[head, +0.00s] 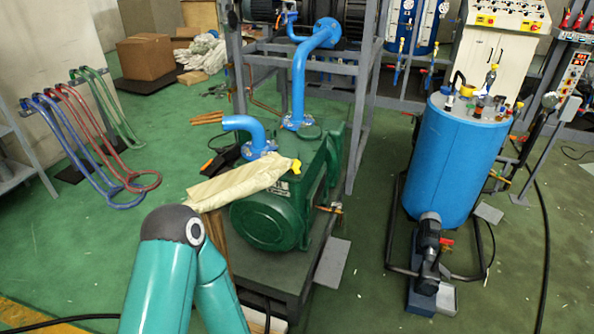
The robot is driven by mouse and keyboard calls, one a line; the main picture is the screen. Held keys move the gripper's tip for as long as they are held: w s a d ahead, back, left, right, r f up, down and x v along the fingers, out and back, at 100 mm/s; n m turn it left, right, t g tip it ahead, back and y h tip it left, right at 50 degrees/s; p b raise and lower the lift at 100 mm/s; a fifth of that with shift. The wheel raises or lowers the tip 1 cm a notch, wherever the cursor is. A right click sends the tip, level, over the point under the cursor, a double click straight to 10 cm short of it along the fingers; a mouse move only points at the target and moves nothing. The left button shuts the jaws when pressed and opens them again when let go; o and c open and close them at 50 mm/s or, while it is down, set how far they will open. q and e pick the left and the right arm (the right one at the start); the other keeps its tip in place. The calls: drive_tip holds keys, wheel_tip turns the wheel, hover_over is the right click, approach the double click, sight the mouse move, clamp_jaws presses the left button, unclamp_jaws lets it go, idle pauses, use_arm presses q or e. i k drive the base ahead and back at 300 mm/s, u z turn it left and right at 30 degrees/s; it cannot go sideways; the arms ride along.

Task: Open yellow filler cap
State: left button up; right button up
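A small yellow cap (296,166) shows on the green pump (268,216), at its top near the blue pipe flange. It sits at the right end of a beige wrapped piece lying over the pump. I cannot tell whether the cap is loose or seated. One of my teal arms rises from the bottom of the view, left of the pump, with its dark joint in front of the pump's left side.
Blue pipes (299,85) rise behind the cap, before a grey frame (362,95). A blue tank (446,160) with fittings and a small motor (428,240) stand to the right.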

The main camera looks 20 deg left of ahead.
sight(296, 165)
drive_tip(key=u, duration=0.65)
drive_tip(key=i, duration=0.75)
drive_tip(key=z, duration=0.05)
